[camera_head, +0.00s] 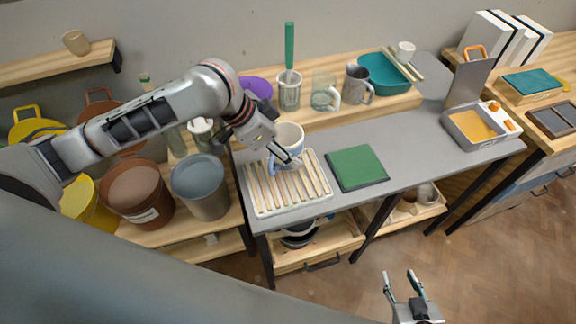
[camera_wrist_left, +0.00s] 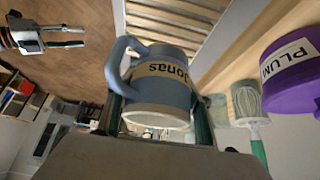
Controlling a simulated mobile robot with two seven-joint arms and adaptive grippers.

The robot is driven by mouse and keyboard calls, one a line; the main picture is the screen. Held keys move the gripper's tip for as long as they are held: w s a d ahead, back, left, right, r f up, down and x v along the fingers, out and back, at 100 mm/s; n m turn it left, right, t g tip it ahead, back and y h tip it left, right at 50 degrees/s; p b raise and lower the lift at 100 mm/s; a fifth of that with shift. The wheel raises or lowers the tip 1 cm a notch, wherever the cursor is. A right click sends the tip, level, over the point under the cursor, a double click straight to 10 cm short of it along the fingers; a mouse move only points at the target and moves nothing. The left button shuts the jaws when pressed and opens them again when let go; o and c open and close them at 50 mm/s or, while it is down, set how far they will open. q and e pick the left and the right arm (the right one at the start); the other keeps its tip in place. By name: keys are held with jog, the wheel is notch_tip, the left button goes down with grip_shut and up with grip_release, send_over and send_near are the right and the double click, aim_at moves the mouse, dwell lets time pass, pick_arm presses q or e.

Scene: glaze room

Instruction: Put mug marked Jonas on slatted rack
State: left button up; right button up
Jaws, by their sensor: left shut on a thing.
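The blue mug with a white inside (camera_head: 289,132) is at the back part of the slatted rack (camera_head: 262,206). In the left wrist view, the mug (camera_wrist_left: 160,95) fills the middle and its tan label reads Jonas. Its handle is on the left there. My left gripper (camera_head: 290,158) is shut on the mug, with a finger on each side of it. The mug looks about upright, over the slats (camera_wrist_left: 172,40); I cannot tell whether its base touches them. My right gripper (camera_head: 402,288) is open and empty, low in front of the table.
A green board (camera_head: 357,167) lies right of the rack. Behind stand a whisk holder (camera_head: 289,92), a glass mug (camera_head: 325,95), a grey mug (camera_head: 357,85) and a purple PLUM container (camera_wrist_left: 292,70). Buckets (camera_head: 200,188) stand left. The rack's front slats are clear.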

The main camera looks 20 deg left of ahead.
pick_arm(q)
jog(key=shift+f, duration=3.8)
jog(key=shift+f, duration=0.15)
jog(key=o, duration=1.5)
jog(key=shift+o, duration=0.2)
jog(key=v, duration=1.2)
